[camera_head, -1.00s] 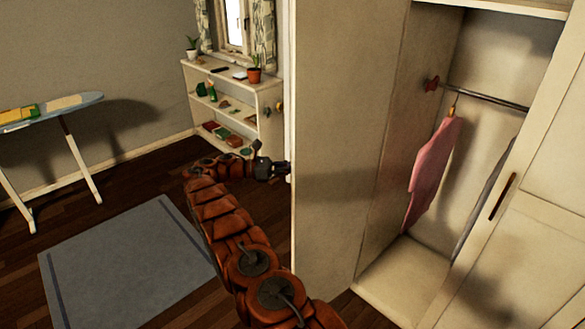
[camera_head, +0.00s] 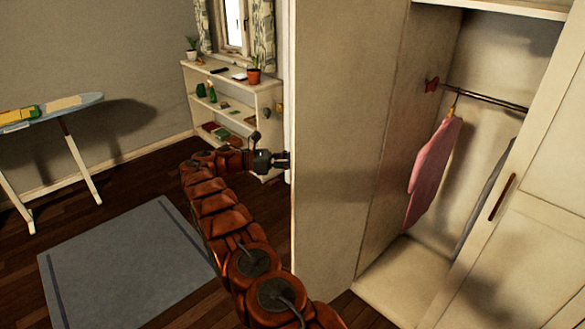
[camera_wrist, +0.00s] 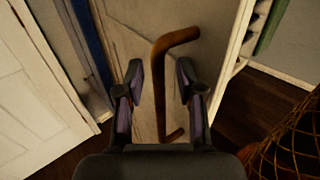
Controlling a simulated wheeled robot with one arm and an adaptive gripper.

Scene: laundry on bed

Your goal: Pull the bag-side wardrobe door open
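A pale wardrobe door panel (camera_wrist: 125,40) fills the middle of the wrist view. A brown bar handle (camera_wrist: 160,85) stands on it, bent at both ends. My gripper (camera_wrist: 160,82) is open, with one dark finger on each side of the bar. I cannot tell how deep the bar sits between the fingers; neither finger is clearly touching it. In the head view my gripper (camera_head: 286,160) is at the far left edge of the wardrobe panel (camera_head: 345,150), and the handle there is hidden. A gap with blue cloth (camera_wrist: 88,40) shows left of the door in the wrist view.
The wardrobe section on the right is open, with a pink garment (camera_head: 433,170) hanging inside. Its right door (camera_head: 500,240) has a brown handle. A low shelf (camera_head: 262,105) stands behind my gripper. A woven basket-like thing (camera_wrist: 288,135) is at lower right in the wrist view.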

